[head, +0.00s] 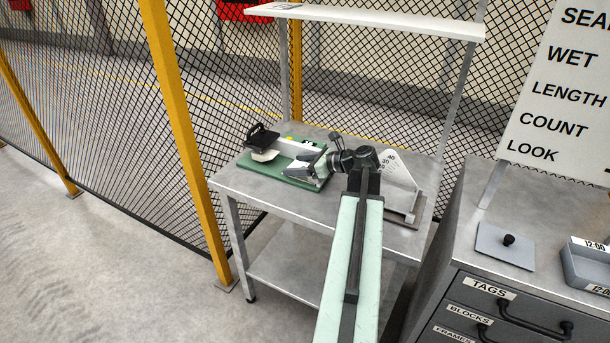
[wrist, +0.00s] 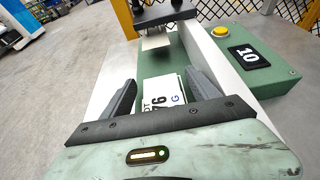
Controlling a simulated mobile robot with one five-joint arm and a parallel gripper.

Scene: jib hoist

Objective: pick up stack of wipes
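My gripper (head: 318,165) is over a green-based device on a grey metal table. In the wrist view its two dark fingers (wrist: 160,88) stand apart. A white printed piece (wrist: 163,92) with black characters, including "76", and a blue "G" shows between and below them. It lies on the green base, and no grip on it shows. I see no thing that I can clearly name a stack of wipes. A small pale flat piece (wrist: 156,42) lies farther along the base, under a dark clamp-like part (wrist: 160,14).
The green device (head: 262,165) has a yellow button (wrist: 220,31) and a black "10" plate (wrist: 249,56). A scale plate (head: 395,170) stands right of my gripper. A shelf (head: 370,20) is above. A drawer cabinet (head: 450,310) and grey tray (head: 585,268) are at right.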

